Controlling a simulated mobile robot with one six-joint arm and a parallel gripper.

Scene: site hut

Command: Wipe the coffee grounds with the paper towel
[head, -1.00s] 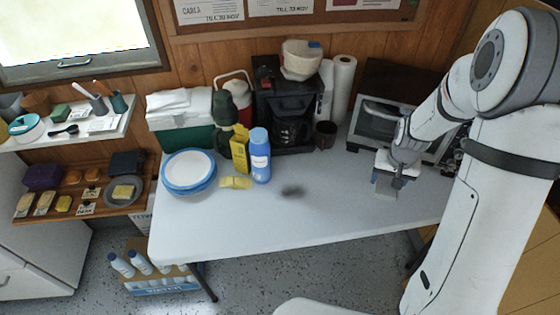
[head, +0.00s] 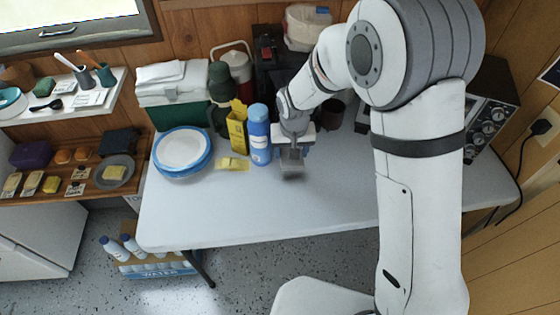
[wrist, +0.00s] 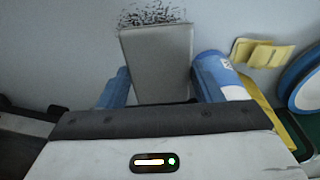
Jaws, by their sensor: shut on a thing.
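My gripper (head: 291,148) is above the white table, beside the blue bottle. It is shut on the folded paper towel (head: 291,158), which looks grey in shade and also shows in the wrist view (wrist: 158,60). The coffee grounds (wrist: 150,15) are a patch of dark specks just past the towel's far end in the wrist view. In the head view only a dark smudge (head: 293,178) shows at the towel's lower edge. The towel hides part of the patch. I cannot tell whether the towel touches the table.
The blue bottle (head: 259,135) stands close left of my gripper, with a yellow box (head: 236,130) behind it. Yellow pieces (head: 232,164) and blue-rimmed plates (head: 182,152) lie further left. The coffee maker is partly hidden behind my arm. The table's front (head: 260,220) is clear.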

